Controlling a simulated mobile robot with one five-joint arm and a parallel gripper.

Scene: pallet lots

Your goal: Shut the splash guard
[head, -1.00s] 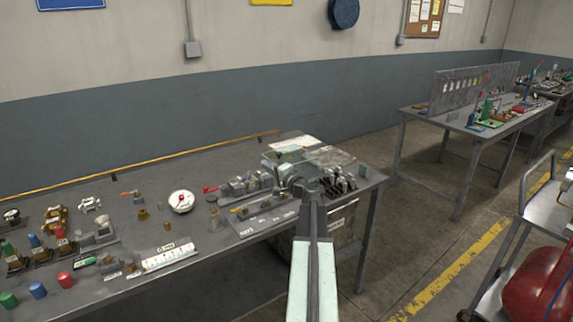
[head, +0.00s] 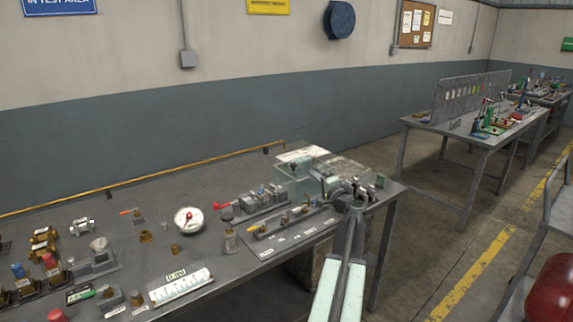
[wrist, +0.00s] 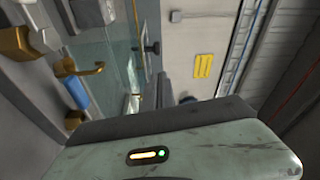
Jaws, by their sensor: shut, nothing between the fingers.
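My gripper (head: 358,188) is shut and empty at the end of my outstretched arm, in front of the panel. The arm and gripper hide part of the machine's front. I cannot tell whether the gripper touches the panel. In the wrist view my gripper's pale green housing fills the bottom.
A white gauge (head: 188,220), a fittings board (head: 285,228) and several small parts crowd the bench left of the machine. Another bench (head: 480,135) stands at the back right. A cart with a red tank (head: 552,290) is at the right edge.

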